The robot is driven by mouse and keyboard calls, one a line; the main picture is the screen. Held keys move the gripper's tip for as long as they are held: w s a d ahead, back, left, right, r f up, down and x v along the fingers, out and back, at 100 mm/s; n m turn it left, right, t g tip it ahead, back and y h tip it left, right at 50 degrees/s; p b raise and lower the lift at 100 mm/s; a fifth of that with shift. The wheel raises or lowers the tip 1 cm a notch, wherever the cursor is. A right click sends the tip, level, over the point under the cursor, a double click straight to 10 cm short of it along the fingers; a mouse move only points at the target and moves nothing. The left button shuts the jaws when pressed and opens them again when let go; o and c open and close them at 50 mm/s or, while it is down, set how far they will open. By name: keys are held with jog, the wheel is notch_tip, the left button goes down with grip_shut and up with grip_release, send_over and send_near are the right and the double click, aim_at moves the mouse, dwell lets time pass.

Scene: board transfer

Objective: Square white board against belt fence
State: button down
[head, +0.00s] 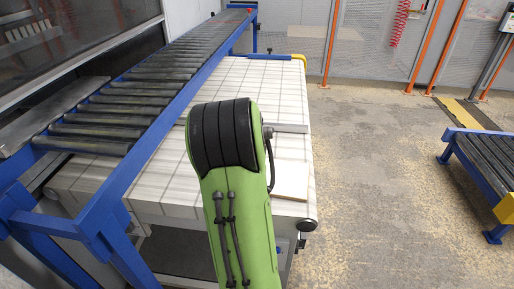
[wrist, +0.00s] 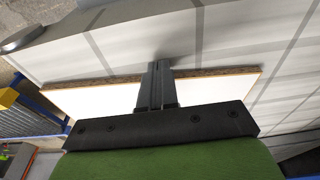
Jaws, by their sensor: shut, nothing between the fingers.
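The white board (wrist: 215,88) with a brown edge lies on the pale belt (wrist: 235,32) in the wrist view, showing on both sides of my fingers. In the head view the board's right part (head: 291,180) shows beside my green arm; the rest is hidden. My gripper (wrist: 159,66) is shut and empty, its fingers crossing the board's brown edge in the picture. I cannot tell whether they touch it. A grey bar (head: 290,128) lies across the belt beyond the board and looks like the fence; my arm hides its middle. A gap of belt shows between board and bar.
A blue-framed roller conveyor (head: 150,88) runs along the belt's left side. A second roller table (head: 485,165) stands at the right. Bare floor (head: 370,170) lies between. A yellow-ended blue rail (head: 300,60) crosses the belt's far end.

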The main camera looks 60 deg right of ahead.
jog(key=shift+w+d+p, duration=0.35)
jog(key=shift+w+d, duration=0.05)
jog(key=shift+d, duration=0.5)
jog(key=shift+w+d+p, duration=0.3)
jog(key=shift+w+d, duration=0.1)
jog(key=shift+d, duration=0.55)
jog(key=shift+w+d+p, duration=0.35)
jog(key=shift+w+d, duration=0.05)
jog(key=shift+d, duration=0.5)
jog(key=shift+w+d+p, duration=0.5)
jog(key=shift+d+p, duration=0.15)
jog(key=shift+d, duration=0.5)
jog(key=shift+w+d+p, duration=0.45)
jog(key=shift+d+p, duration=0.25)
jog(key=shift+d, duration=0.5)
jog(key=shift+w+d+p, duration=0.5)
jog(key=shift+d+p, duration=0.15)
jog(key=shift+d, duration=0.5)
jog(key=shift+a, duration=0.1)
jog(key=shift+s+a+b, duration=0.25)
jog(key=shift+a+b, duration=0.15)
jog(key=shift+a, duration=0.1)
jog(key=shift+s+a+b, duration=0.2)
jog(key=shift+a+b, duration=0.15)
jog(key=shift+a, duration=0.15)
notch_tip(320, 180, up, 7)
jog(key=p, duration=0.5)
jog(key=shift+r, duration=0.1)
